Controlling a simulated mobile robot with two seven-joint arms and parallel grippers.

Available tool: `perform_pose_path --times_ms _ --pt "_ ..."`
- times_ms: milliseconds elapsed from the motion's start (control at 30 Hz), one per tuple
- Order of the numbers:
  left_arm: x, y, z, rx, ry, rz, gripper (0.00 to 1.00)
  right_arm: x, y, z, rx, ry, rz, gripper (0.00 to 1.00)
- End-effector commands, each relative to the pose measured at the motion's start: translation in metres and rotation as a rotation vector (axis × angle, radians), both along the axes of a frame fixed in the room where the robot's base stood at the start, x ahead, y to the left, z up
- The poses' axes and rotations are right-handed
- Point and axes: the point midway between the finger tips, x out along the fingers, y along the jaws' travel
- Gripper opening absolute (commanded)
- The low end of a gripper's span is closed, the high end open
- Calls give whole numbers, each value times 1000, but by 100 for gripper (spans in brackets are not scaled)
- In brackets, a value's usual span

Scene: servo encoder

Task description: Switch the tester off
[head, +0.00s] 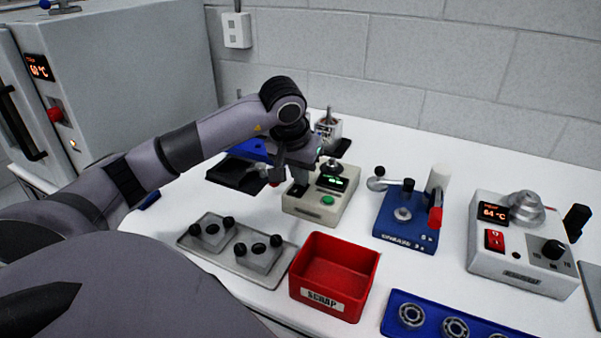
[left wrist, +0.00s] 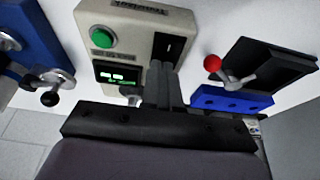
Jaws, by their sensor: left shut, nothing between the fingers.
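The tester is a beige box (head: 318,208) at the middle of the bench, with a lit green display (head: 331,182) and a round green button (head: 328,200). In the left wrist view the tester (left wrist: 127,45) appears upside down, with its green button (left wrist: 103,37), lit display (left wrist: 118,76) and a black switch panel (left wrist: 168,48). My left gripper (head: 298,188) is shut and empty over the tester's left side. In the left wrist view its fingertips (left wrist: 161,66) are right by the switch panel, partly covering its edge; contact cannot be told. My right gripper is not in view.
A black-and-blue fixture with a red-knobbed lever (left wrist: 212,63) stands beside the tester. A red scrap bin (head: 330,278) and a grey tray (head: 265,268) are in front. A blue press (head: 405,228) and a heater (head: 520,250) stand to the right.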

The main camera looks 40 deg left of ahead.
Motion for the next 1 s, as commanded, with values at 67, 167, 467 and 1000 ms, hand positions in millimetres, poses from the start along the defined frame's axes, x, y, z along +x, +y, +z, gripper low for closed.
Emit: perform_pose_path --times_ms 67,167,467,1000 --pt "1 1 -3 2 1 1 0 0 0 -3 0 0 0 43" --pt "3 2 -7 2 -1 2 0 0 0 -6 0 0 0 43" --pt "1 0 -9 1 8 0 0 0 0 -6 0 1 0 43" --pt "-15 -5 -10 -2 17 -2 0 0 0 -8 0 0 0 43"
